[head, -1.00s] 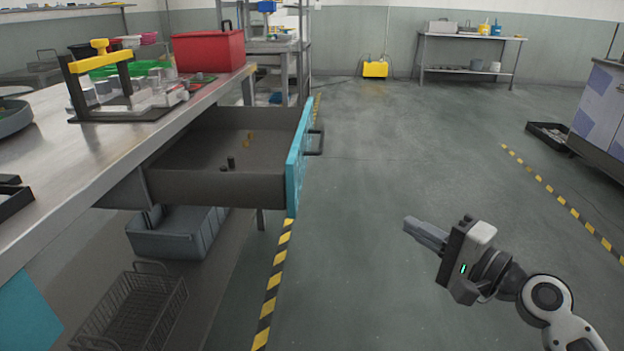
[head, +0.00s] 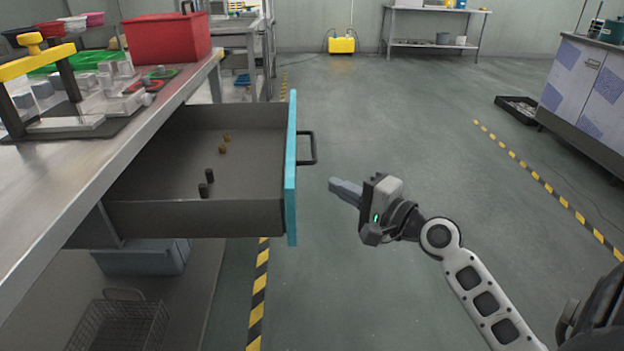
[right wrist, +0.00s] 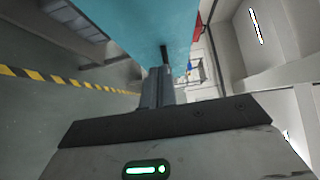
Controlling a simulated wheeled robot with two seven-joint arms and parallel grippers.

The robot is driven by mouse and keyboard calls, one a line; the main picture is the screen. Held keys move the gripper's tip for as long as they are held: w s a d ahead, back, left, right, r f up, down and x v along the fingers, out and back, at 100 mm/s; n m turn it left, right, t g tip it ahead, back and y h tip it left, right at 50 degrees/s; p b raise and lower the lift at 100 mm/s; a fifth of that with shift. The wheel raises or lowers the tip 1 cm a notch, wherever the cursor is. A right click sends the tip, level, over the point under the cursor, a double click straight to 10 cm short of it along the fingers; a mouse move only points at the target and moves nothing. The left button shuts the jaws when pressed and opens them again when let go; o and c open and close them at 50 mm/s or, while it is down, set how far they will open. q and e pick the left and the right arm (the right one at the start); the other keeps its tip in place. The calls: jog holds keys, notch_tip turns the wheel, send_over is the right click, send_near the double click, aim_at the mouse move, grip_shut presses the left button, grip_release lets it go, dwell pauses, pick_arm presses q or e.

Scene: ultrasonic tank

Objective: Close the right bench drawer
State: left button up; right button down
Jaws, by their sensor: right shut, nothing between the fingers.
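The right bench drawer (head: 200,218) stands pulled out from the bench, with a grey tray-like body and a teal front panel (head: 291,190). A dark bar handle (head: 308,148) sticks out from the panel. Small dark and brown pieces lie inside the drawer. My right gripper (head: 334,184) is shut and empty, just to the right of the panel and a little below the handle, apart from it in the head view. In the right wrist view the shut fingers (right wrist: 157,85) point toward the teal panel (right wrist: 140,25); whether they touch is unclear. My left gripper does not show.
The metal bench (head: 110,140) carries a red bin (head: 168,42) and a yellow-handled fixture (head: 35,60). Below it are a grey bin (head: 145,258) and a wire basket (head: 120,322).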

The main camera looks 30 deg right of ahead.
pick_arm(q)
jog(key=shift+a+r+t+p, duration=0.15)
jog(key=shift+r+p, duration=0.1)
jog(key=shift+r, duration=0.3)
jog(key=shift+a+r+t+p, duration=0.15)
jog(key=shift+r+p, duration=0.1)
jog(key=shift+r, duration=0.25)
pick_arm(e)
jog(key=shift+w+a, duration=1.95)
jog(key=shift+w, duration=0.05)
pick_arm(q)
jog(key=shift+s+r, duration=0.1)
pick_arm(e)
jog(key=shift+w, duration=0.1)
